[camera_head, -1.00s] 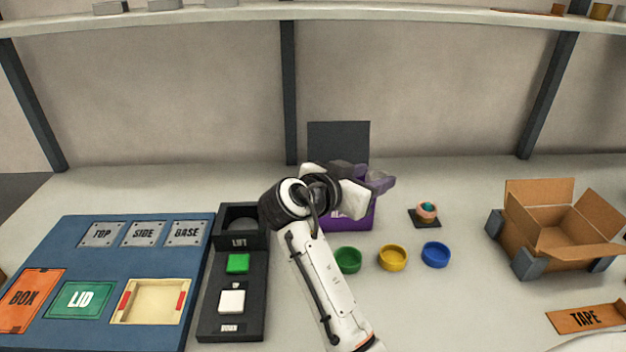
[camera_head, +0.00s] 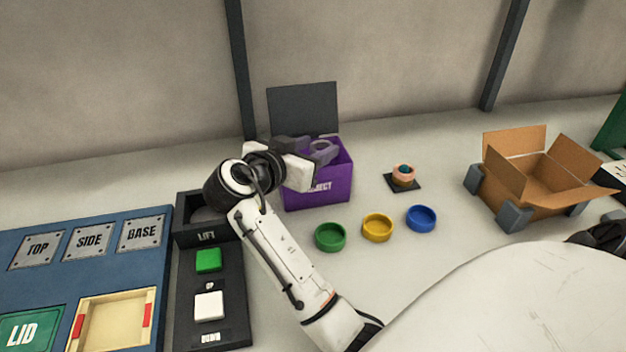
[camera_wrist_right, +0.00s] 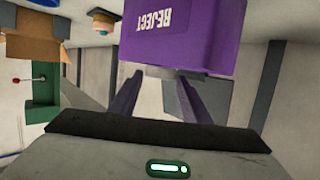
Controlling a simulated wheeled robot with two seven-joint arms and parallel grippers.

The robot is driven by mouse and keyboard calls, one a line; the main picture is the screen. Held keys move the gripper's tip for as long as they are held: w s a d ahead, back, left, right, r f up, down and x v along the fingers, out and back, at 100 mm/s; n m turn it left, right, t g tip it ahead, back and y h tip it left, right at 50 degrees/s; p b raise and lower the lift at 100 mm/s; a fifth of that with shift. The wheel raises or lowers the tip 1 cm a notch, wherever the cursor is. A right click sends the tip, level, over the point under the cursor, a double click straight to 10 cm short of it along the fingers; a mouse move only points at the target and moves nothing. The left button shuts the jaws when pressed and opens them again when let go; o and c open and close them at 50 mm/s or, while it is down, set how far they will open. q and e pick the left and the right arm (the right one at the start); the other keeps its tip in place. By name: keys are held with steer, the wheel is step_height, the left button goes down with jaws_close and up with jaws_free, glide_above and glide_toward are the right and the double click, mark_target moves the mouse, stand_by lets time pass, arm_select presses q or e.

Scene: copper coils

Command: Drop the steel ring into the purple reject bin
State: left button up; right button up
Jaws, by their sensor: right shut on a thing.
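The purple reject bin (camera_head: 330,188) stands at the back of the bench with its top open. In the right wrist view its lettered wall (camera_wrist_right: 175,35) appears upside down. My right gripper (camera_head: 312,153) is over the bin's opening, shut on the steel ring (camera_head: 324,150), a grey ring at the fingertips. In the wrist view the two fingers (camera_wrist_right: 158,98) point toward the bin, and the ring is hard to make out between them. How far the ring is above the rim cannot be told. My left gripper is not in view.
A dark panel (camera_head: 303,108) stands behind the bin. Green (camera_head: 330,238), yellow (camera_head: 377,228) and blue (camera_head: 421,218) cups are in front to the right. A small coil stand (camera_head: 403,180) and an open cardboard box (camera_head: 535,180) are farther right. The lift panel (camera_head: 230,285) is left.

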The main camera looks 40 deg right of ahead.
steer(key=o, duration=1.2)
steer(key=shift+f, duration=0.15)
steer(key=shift+p+v, duration=0.45)
steer(key=shift+v, duration=3.3)
